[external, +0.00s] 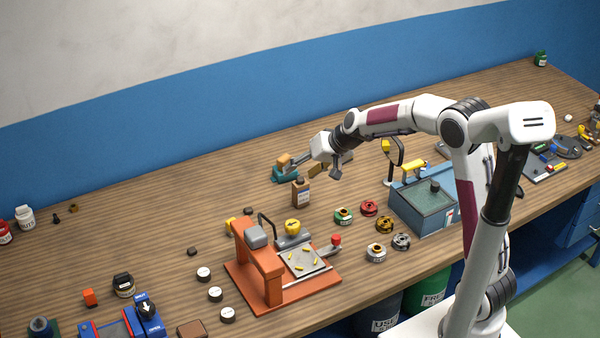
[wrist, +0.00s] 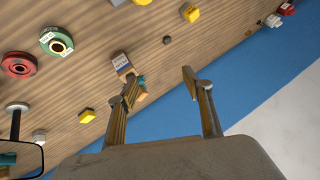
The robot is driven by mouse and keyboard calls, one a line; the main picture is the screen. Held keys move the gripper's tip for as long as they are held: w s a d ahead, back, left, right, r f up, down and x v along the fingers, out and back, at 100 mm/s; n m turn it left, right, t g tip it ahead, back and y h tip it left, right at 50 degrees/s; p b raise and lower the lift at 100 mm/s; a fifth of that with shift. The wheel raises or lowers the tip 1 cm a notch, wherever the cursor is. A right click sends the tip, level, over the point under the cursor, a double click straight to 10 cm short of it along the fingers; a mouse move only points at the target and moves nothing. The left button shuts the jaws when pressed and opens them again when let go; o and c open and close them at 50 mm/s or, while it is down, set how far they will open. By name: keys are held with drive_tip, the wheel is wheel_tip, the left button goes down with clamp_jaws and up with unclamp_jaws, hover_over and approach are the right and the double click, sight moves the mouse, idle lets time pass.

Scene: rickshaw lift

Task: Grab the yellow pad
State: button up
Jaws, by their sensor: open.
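My gripper (external: 313,168) is open and hangs over the back middle of the bench, high above the top. Its two fingers stand wide apart in the wrist view (wrist: 160,88), with nothing held between them. One small yellow block (wrist: 87,115) lies on the wood left of the fingers in the wrist view; it shows partly behind the gripper in the external view (external: 316,170). I cannot tell which is the yellow pad.
Spools (external: 369,208), an orange press (external: 262,265) and a blue box (external: 425,205) stand nearer.

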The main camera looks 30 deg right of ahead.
drive_tip(key=w+d+f+m+t+h, duration=0.1)
drive_tip(key=w+d+f+m+h, duration=0.1)
drive_tip(key=w, duration=0.6)
drive_tip(key=w+d+f+m+t+h, duration=0.2)
drive_tip(key=w, duration=0.6)
drive_tip(key=w+d+f+m+t+h, duration=0.2)
drive_tip(key=w, duration=0.6)
drive_tip(key=shift+d+f+m, duration=0.25)
drive_tip(key=shift+f+m, duration=0.1)
drive_tip(key=shift+m, duration=0.05)
drive_tip(key=s+d+m+g+h, duration=0.3)
drive_tip(key=d+h, duration=0.1)
drive_tip(key=d, duration=0.3)
drive_tip(key=s+d+m+g+h, duration=0.3)
drive_tip(key=d+h, duration=0.2)
drive_tip(key=d, duration=0.3)
drive_tip(key=shift+s+r+m, duration=0.3)
